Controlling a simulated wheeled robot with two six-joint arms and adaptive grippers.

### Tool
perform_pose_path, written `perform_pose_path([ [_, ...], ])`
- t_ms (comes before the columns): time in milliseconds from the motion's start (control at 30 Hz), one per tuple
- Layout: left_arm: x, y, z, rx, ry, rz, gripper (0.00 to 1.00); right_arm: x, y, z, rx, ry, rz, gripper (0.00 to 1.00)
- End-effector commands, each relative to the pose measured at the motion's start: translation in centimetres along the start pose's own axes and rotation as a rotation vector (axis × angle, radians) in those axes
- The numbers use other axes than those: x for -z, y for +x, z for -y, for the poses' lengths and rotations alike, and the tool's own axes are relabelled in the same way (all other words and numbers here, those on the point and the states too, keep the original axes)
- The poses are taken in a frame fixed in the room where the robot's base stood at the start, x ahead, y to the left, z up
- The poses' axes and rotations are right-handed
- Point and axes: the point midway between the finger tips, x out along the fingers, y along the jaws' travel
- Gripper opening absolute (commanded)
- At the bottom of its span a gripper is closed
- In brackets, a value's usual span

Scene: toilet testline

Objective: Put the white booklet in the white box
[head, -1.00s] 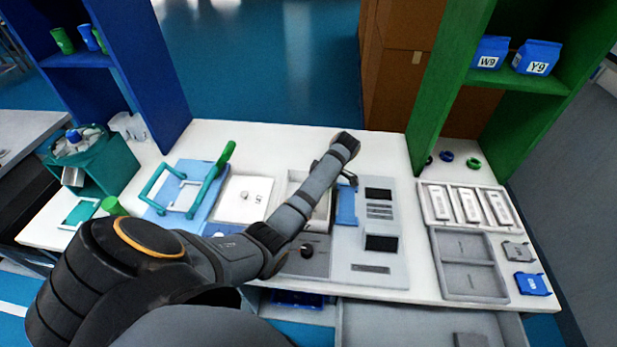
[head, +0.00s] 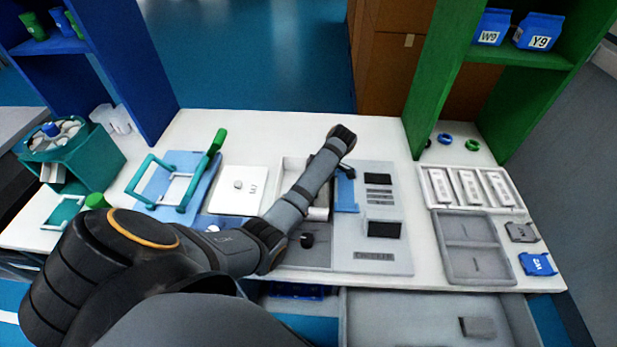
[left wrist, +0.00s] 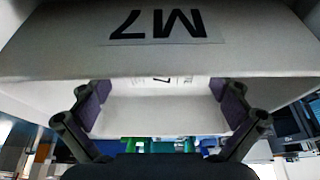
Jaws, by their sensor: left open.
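In the left wrist view a white surface marked M7 (left wrist: 165,55) fills the top, upside down. Below it, a white piece with small print and a 7 (left wrist: 165,115) shows between the fingers of my left gripper (left wrist: 165,98); it may be the white booklet. My left gripper is open, with purple pads on both sides of that piece. I cannot tell if they touch it. My arm hides most of the pale open tray (head: 293,168) and the gripper's fingertips. My right gripper is not in view.
A grey checker panel (head: 385,215) stands right of my gripper. A light-blue board with a teal handle frame (head: 165,185) lies left. A white tray with labelled pieces (head: 427,190) and a grey tray (head: 440,240) lie right.

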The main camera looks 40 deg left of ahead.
Motion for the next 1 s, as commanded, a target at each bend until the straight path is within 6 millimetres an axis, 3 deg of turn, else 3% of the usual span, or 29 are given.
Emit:
perform_pose_path([
  [167,0.1,-0.3,0.0,-0.001,0.000,0.000,1.00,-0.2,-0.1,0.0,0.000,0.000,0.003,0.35],
  [367,0.1,-3.9,-0.1,-0.004,0.000,0.005,1.00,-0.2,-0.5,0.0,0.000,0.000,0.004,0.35],
  [400,0.5,-5.7,0.0,-0.001,0.001,0.002,1.00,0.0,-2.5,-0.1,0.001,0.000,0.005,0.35],
  [500,0.5,-8.3,0.0,0.000,0.002,0.002,1.00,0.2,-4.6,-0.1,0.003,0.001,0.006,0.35],
  [700,0.3,-11.6,0.0,0.000,0.001,0.001,1.00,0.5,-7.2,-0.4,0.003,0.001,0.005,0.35],
  [1000,0.1,-12.3,0.0,0.000,0.000,-0.001,1.00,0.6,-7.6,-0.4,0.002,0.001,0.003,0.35],
])
